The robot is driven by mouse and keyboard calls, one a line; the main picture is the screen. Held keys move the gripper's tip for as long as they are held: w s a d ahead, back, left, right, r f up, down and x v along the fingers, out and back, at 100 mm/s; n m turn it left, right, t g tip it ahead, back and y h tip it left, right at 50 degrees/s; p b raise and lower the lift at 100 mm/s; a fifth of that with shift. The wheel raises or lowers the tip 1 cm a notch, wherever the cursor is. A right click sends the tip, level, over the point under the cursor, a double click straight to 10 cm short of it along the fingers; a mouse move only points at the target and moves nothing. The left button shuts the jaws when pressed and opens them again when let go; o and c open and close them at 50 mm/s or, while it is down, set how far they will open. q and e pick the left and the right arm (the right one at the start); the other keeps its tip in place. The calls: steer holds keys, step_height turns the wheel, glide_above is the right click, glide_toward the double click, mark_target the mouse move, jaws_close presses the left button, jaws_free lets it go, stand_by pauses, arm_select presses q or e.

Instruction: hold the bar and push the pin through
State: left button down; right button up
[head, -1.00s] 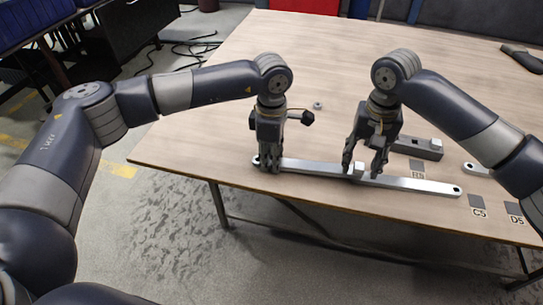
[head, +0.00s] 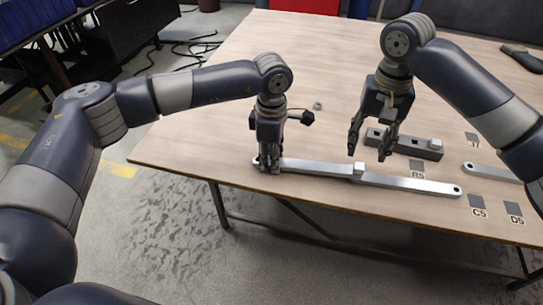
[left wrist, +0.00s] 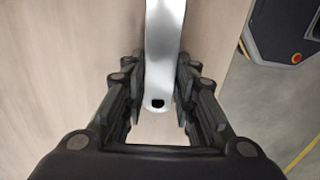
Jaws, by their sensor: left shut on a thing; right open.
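A long galvanized bar (head: 315,167) lies along the table's front edge, with a hole near its left end. A second bar length (head: 410,183) continues to the right and has a hole at its far end. A square-headed pin (head: 358,170) stands where the two lengths meet; how deep it sits is hidden. My left gripper (head: 268,166) is shut on the bar's left end. In the left wrist view its fingers lie on both sides of the bar (left wrist: 166,45), with the hole between them. My right gripper (head: 367,153) is open and empty, above and behind the pin.
A grey block (head: 405,145) with a square hole and a raised square piece lies behind the right bar length. Another bar (head: 490,172) lies at the right. A small nut-like piece (head: 317,105) lies farther back. Marked patches sit near the front right. The table's middle is clear.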

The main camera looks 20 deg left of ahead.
arm_select(q)
steer(key=c, duration=1.2)
jaws_free()
